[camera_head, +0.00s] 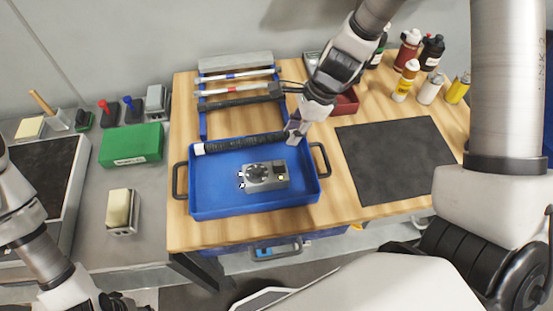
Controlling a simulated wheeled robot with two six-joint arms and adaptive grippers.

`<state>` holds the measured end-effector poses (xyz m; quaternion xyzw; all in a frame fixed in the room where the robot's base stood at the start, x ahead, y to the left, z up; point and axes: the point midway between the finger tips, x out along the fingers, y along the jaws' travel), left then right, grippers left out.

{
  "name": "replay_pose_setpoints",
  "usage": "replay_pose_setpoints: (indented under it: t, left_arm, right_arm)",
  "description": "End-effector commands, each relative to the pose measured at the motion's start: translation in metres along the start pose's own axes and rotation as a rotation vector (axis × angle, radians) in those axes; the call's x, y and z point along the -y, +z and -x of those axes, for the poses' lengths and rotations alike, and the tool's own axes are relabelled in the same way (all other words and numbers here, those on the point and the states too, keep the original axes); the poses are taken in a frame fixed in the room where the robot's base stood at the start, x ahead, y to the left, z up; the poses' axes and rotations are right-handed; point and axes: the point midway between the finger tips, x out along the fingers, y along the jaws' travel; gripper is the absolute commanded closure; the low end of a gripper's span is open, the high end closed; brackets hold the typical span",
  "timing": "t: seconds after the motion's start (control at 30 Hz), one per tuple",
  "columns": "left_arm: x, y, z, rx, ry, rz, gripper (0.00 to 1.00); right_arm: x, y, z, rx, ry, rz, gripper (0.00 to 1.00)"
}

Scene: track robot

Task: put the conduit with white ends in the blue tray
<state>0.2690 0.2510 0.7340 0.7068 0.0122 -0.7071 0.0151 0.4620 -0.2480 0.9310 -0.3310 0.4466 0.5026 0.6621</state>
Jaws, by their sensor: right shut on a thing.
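The conduit with white ends (240,144) is a black ribbed tube; a white end shows at its left. My right gripper (294,133) is shut on it near its right end, which the fingers hide. The conduit lies nearly level across the back part of the blue tray (260,209); I cannot tell whether it touches the tray. The blue tray has black handles at both sides and holds a grey device with a dark knob (264,175). My left arm is at the lower left; its gripper (120,303) is cut by the frame edge and its fingers are unclear.
A blue rack (203,121) behind the tray holds several rods, one of them black. A dark red bin (346,102) and several bottles (405,75) stand at the back right. A dark mat (395,160) lies empty. A green box (131,145) is on the left bench.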

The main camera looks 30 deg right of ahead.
Motion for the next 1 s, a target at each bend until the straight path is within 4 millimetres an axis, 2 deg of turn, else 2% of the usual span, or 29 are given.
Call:
replay_pose_setpoints:
  t: [0.03, 0.3, 0.6, 0.63, 0.67, 1.0]
  left_arm:
    - [0.000, 0.000, -0.013, 0.001, 0.000, 0.001, 0.50]
    - [0.000, 0.000, -0.038, 0.000, 0.000, 0.001, 0.50]
    - [0.000, 0.000, -0.037, 0.000, 0.000, 0.001, 0.50]
    - [0.000, 0.000, -0.038, 0.000, 0.000, 0.001, 0.50]
    - [0.000, 0.000, -0.037, 0.000, 0.000, 0.001, 0.50]
    - [0.000, 0.000, -0.033, 0.000, 0.000, 0.001, 0.50]
  right_arm:
    - [0.000, -0.006, -0.015, -0.001, 0.001, 0.000, 1.00]
    - [0.001, -0.022, -0.055, -0.001, 0.002, 0.004, 1.00]
    - [0.001, -0.022, -0.055, -0.001, 0.001, 0.007, 1.00]
    - [0.001, -0.023, -0.056, -0.001, 0.001, 0.007, 0.72]
    - [0.001, -0.022, -0.055, -0.001, 0.001, 0.007, 0.65]
    - [0.001, -0.021, -0.051, 0.000, 0.001, 0.006, 0.65]
